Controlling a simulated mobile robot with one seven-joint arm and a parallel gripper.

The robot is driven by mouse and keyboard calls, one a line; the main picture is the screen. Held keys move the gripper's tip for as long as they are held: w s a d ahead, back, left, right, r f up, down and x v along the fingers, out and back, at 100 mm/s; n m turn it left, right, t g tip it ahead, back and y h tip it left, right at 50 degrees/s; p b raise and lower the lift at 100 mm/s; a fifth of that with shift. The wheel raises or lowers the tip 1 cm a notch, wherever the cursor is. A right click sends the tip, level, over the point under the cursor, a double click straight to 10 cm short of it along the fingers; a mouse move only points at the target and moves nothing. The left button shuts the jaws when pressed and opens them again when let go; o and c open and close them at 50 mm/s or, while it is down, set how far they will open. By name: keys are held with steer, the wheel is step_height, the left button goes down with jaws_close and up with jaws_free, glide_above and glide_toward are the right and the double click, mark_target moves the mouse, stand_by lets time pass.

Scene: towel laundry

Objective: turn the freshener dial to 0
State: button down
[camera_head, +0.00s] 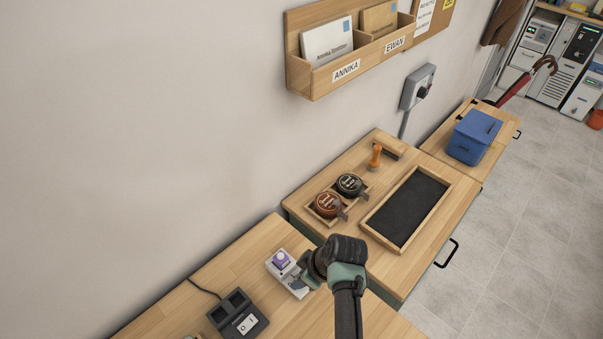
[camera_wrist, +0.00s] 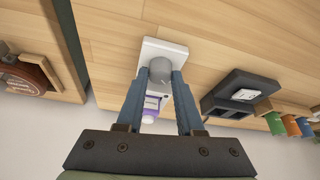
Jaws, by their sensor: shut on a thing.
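The freshener (camera_head: 276,268) is a small white unit with a purple part, on the wooden counter left of my gripper (camera_head: 302,281) in the head view. In the wrist view the freshener's white body (camera_wrist: 164,45) lies beyond the fingertips, with its purple part between the fingers. The round grey dial (camera_wrist: 160,68) sits between the fingertips of my gripper (camera_wrist: 160,78), which is shut on it. The dial's marks and pointer cannot be read.
A black device with a white switch (camera_head: 246,325) stands close by on the same counter. Beyond are shoe-polish tins (camera_head: 328,205), a dark-lined tray (camera_head: 409,207) and a blue box (camera_head: 473,137). A wooden letter rack (camera_head: 340,62) hangs on the wall.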

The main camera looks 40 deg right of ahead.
steer(key=shift+f+n+g+y+b, duration=0.1)
steer(key=shift+n+g+y+b, duration=0.4)
steer(key=shift+n, duration=0.6)
steer(key=c, duration=0.8)
jaws_free()
steer(key=b+v, duration=0.1)
steer(key=v, duration=0.5)
steer(key=b+v, duration=0.1)
steer(key=v, duration=0.6)
steer(key=shift+s, duration=0.25)
steer(key=shift+f, duration=0.1)
